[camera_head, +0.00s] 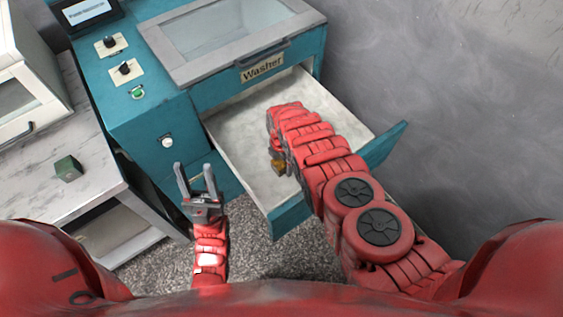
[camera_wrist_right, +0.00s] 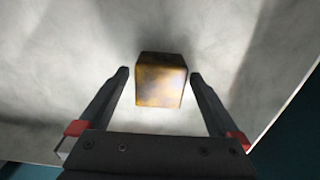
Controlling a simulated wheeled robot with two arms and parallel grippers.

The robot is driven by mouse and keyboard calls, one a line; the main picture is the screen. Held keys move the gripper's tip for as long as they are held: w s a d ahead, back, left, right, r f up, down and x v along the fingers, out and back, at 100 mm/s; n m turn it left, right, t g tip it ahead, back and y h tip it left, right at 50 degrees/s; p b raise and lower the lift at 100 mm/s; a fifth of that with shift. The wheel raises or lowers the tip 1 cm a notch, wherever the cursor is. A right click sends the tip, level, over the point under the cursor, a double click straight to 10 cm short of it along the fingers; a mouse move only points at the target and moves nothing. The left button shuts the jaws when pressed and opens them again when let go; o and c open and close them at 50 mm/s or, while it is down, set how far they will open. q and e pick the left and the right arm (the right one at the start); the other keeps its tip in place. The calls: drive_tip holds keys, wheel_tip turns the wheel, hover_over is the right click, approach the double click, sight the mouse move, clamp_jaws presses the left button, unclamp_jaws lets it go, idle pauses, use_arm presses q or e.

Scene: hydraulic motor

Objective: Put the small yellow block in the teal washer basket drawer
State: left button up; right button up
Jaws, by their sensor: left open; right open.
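The teal washer has its basket drawer (camera_head: 237,146) pulled out, with a pale grey inside. The small yellow block (camera_head: 278,166) shows beside my right arm in the head view, over the drawer's floor. In the right wrist view the yellow block (camera_wrist_right: 161,80) lies just ahead of and between the two fingertips of my right gripper (camera_wrist_right: 160,76), which is open. Whether the block rests on the drawer floor is hard to tell. In the head view my right gripper is mostly hidden by its arm. My left gripper (camera_head: 196,180) is open and empty, left of the drawer's front.
A dark green cube (camera_head: 67,168) sits on the marble counter (camera_head: 30,190) at left. The washer's glass lid (camera_head: 225,38) is shut above the drawer. The drawer's teal front (camera_head: 292,216) is a raised edge near my arm. A grey wall stands at right.

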sight(281, 161)
wheel_tip(281, 161, up, 3)
drive_tip(key=shift+f, duration=0.15)
wheel_tip(281, 161, up, 8)
drive_tip(key=shift+w+f+b, duration=0.1)
drive_tip(key=shift+b, duration=0.4)
drive_tip(key=shift+r, duration=0.6)
